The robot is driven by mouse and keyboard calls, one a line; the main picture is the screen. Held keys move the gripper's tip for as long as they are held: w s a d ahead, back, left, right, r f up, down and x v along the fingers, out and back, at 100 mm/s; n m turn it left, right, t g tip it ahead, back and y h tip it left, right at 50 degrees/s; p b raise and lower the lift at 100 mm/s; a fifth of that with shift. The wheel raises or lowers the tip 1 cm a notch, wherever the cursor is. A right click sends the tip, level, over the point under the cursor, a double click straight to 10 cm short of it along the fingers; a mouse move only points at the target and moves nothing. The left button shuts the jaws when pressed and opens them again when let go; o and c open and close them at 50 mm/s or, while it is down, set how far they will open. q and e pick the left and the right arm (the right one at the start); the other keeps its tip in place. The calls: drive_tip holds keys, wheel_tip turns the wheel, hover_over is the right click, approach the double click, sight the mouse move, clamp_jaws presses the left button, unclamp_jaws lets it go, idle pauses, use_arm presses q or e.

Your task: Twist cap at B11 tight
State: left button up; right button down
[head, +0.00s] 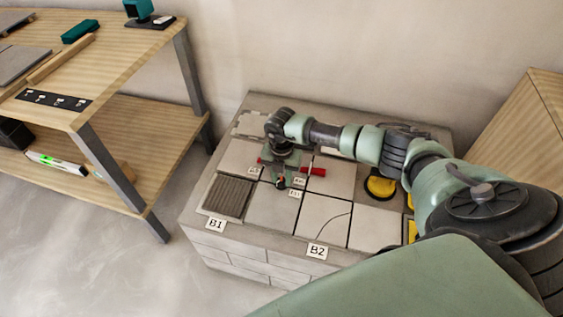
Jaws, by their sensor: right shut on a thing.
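My right gripper (281,181) reaches in from the right and points down over the tiled block (228,242), at the joint between the tiles. It is shut on a small cap that its fingers mostly hide. Small white labels (299,182) stand close around it, too small to read surely, so I cannot confirm B11. A red bar-like piece (317,171) lies just right of the gripper, and more red shows at its left. My left gripper is out of view.
A brown ribbed square (229,196) lies near label B1 (215,224). A tile with a curved line (349,221) lies behind label B2 (317,251). A yellow and black round tool (380,186) stands right of the gripper. A wooden shelf (130,118) stands left.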

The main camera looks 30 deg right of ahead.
sight(282, 176)
drive_tip(key=c, duration=1.1)
unclamp_jaws()
drive_tip(key=shift+r, duration=0.2)
wheel_tip(282, 176, up, 8)
drive_tip(key=shift+f+p, duration=0.25)
drive_tip(key=shift+p, duration=0.45)
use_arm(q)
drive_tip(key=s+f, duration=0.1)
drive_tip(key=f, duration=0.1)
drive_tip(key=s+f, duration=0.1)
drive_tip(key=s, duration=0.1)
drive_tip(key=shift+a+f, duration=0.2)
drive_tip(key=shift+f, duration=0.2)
